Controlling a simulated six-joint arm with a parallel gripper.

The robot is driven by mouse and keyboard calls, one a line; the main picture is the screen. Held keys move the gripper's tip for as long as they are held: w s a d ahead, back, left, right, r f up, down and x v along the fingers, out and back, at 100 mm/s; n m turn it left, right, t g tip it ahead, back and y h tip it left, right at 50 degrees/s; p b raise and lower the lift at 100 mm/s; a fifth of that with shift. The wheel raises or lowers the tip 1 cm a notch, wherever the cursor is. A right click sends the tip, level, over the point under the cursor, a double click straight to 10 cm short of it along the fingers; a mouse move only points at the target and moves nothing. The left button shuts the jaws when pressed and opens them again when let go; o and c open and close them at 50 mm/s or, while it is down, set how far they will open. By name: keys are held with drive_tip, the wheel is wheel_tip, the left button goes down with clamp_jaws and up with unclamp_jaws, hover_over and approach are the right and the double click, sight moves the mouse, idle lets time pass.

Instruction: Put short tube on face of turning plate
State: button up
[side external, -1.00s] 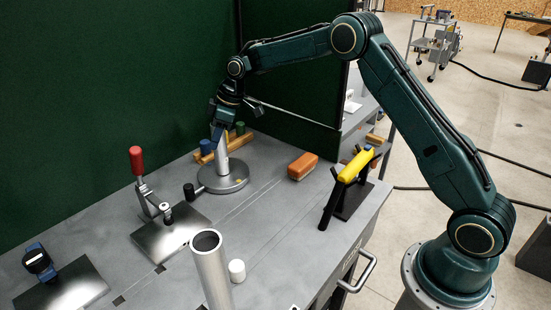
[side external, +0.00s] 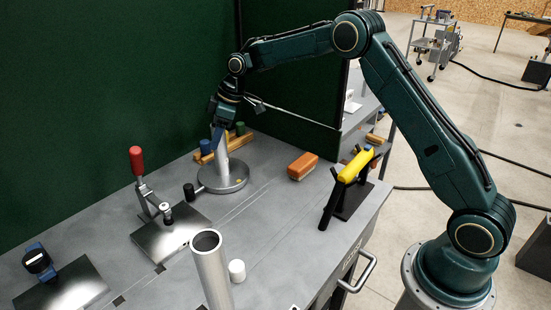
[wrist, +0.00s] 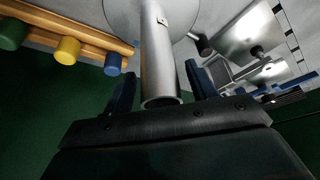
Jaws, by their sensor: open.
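A short grey metal tube (side external: 221,160) stands upright on the round grey turning plate (side external: 226,183), near the back of the bench. In the wrist view, the tube (wrist: 159,55) runs from the plate (wrist: 118,14) to its open end between my two fingers. My gripper (side external: 219,132) is at the tube's upper end. Its dark blue fingers are open, one on each side, with gaps showing beside the tube in the wrist view. The gripper partly hides the tube's top in the side view.
A wooden rack with coloured pegs (wrist: 85,35) stands close behind the plate. A red-handled clamp (side external: 137,162), a wide upright pipe (side external: 212,270), a white cylinder (side external: 237,271), an orange block (side external: 302,166) and a yellow-topped stand (side external: 356,166) surround open bench. A green wall is behind.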

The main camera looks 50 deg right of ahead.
drive_tip(key=v, duration=1.1)
drive_tip(key=shift+r, duration=0.15)
drive_tip(key=s+a+r+m+h, duration=0.1)
drive_tip(key=s+r+m, duration=0.15)
drive_tip(key=s, duration=0.45)
drive_tip(key=s+a+r+m+t, duration=0.1)
drive_tip(key=s+r, duration=0.3)
drive_tip(key=s, duration=0.3)
drive_tip(key=s+a+r+m+h, duration=0.1)
drive_tip(key=s+r, duration=0.3)
drive_tip(key=s, duration=0.2)
drive_tip(key=s+f+m, duration=0.2)
drive_tip(key=s+f, duration=0.1)
drive_tip(key=s, duration=0.7)
drive_tip(key=s+d+f+m+t+h, duration=0.1)
drive_tip(key=s+f, duration=0.3)
drive_tip(key=s, duration=0.7)
drive_tip(key=shift+s+d+m, duration=0.15)
drive_tip(key=shift+s+m, duration=0.1)
drive_tip(key=shift+m, duration=0.5)
